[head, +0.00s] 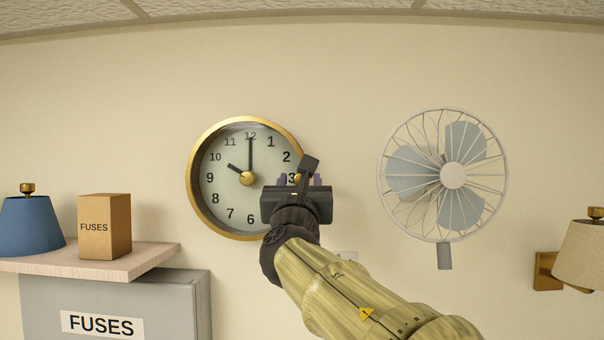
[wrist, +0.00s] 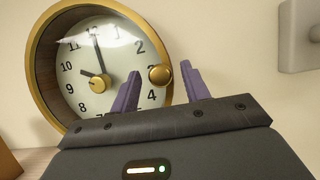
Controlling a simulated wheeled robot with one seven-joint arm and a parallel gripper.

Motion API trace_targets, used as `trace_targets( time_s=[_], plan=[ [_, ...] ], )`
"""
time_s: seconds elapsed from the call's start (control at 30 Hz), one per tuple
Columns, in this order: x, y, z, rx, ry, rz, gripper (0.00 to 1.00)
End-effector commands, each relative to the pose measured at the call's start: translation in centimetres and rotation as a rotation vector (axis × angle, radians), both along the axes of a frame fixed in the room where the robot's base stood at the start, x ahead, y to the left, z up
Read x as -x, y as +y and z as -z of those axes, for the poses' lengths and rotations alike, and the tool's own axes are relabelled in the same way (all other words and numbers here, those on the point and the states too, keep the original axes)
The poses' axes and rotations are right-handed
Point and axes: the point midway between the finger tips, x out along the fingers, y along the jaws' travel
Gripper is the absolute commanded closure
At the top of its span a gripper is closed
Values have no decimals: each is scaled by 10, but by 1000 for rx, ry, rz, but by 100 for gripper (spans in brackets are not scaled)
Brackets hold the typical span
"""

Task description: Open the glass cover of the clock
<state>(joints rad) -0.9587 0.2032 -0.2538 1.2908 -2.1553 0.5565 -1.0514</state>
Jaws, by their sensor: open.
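A round wall clock (head: 228,205) with a gold rim and a pale face hangs on the wall left of the picture's middle in the head view. It also fills the left of the wrist view (wrist: 80,50). Its glass cover appears closed over the face. A round gold knob (wrist: 160,75) sits at the clock's right edge, near the 3. My gripper (wrist: 158,82) is open, with its two purple fingers on either side of the knob in the picture. I cannot tell whether they touch it. In the head view my gripper (head: 300,181) hides the clock's lower right rim.
A white wall fan (head: 452,176) hangs to the right, with a wall lamp (head: 582,252) beyond it. At left, a shelf (head: 100,264) holds a blue lamp (head: 30,225) and a fuses box (head: 104,226) above a grey fuse cabinet (head: 170,297).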

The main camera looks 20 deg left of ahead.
Motion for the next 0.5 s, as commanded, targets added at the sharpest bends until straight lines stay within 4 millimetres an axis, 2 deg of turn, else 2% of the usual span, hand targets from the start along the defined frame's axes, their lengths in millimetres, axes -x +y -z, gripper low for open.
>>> trace_targets(
  time_s=[0.27,0.5],
  plan=[
    [-1,0,0,0,0,0,54],
    [-1,0,0,0,0,0,100]
  ],
)
